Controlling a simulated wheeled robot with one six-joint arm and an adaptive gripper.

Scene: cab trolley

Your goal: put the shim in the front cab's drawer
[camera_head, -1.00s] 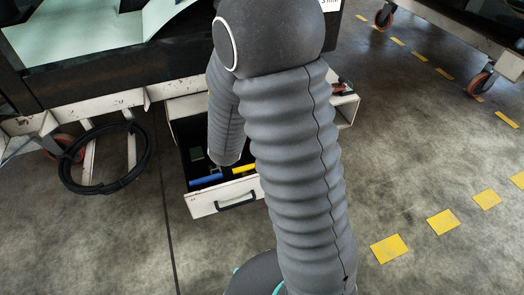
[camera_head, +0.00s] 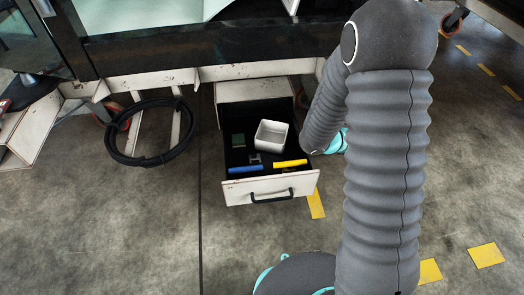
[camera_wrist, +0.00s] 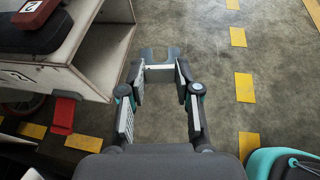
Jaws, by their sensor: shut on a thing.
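The shim (camera_wrist: 160,54) is a flat blue-grey plate with a U-shaped slot, in the wrist view. My gripper (camera_wrist: 160,73) is shut on it and holds it in front of the fingertips, above the floor. In the head view my arm hides the fingertips and the shim. The drawer (camera_head: 270,187) is pulled open below the cab, with a white front and black handle. It holds a light grey bin, a green block, a blue piece, a yellow piece and a small grey part. My arm is to the right of the drawer.
A black cable coil (camera_head: 130,150) hangs left of the drawer. An open white cabinet (camera_head: 33,128) stands at the far left. In the wrist view a white cabinet (camera_wrist: 108,55) with a red case (camera_wrist: 35,12) is left of my gripper.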

